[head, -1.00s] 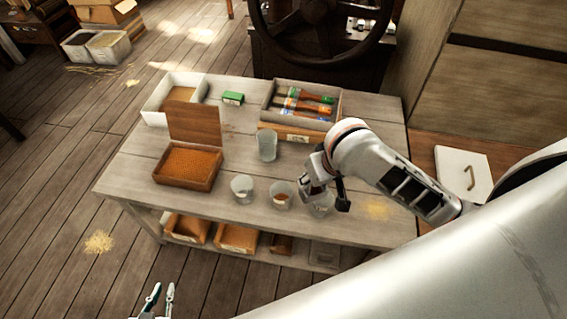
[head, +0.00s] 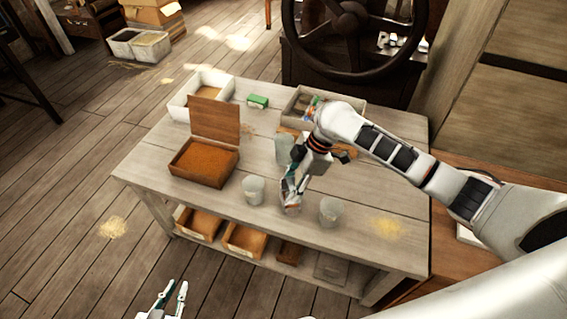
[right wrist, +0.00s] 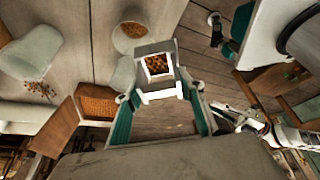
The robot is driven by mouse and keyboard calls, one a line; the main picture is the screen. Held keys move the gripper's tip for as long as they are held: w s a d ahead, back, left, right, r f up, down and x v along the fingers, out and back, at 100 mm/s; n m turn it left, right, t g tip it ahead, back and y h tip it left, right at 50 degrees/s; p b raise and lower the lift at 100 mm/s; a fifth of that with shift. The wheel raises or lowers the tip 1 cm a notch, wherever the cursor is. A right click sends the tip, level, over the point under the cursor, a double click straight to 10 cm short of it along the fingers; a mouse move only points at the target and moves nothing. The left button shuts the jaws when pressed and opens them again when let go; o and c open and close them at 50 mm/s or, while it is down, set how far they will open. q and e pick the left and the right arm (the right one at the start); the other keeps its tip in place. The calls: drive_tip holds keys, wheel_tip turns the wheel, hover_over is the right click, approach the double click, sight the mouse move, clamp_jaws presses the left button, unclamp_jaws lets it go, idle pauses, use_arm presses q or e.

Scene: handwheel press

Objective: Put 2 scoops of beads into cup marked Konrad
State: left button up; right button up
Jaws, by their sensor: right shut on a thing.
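My right gripper (head: 290,192) is shut on a small pale square scoop (right wrist: 157,66) with brown beads in it. In the head view it is at the middle cup (head: 293,209), partly hiding it. A left cup (head: 254,191) and a right cup (head: 331,211) stand on either side, and a taller clear vessel (head: 284,149) stands behind. The right wrist view shows a cup with beads inside (right wrist: 130,38). I cannot read the name Konrad on any cup. An open brown box of orange-brown beads (head: 204,162) stands at left. My left gripper (head: 174,287) is open and empty, off the table.
The wooden table (head: 150,160) also bears a white box (head: 186,105), a green block (head: 258,101) and a tool tray (head: 342,98) behind my right arm. A yellowish scatter (head: 387,227) lies at right. A large handwheel (head: 352,18) stands behind. The table's front left is clear.

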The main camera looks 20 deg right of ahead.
drive_tip(key=w+r+n+g+b, duration=0.1)
drive_tip(key=w+r+n+g, duration=0.1)
drive_tip(key=w+n, duration=0.3)
drive_tip(key=shift+w+r+n, duration=0.35)
drive_tip(key=shift+w+n, duration=0.05)
drive_tip(key=shift+w, duration=0.75)
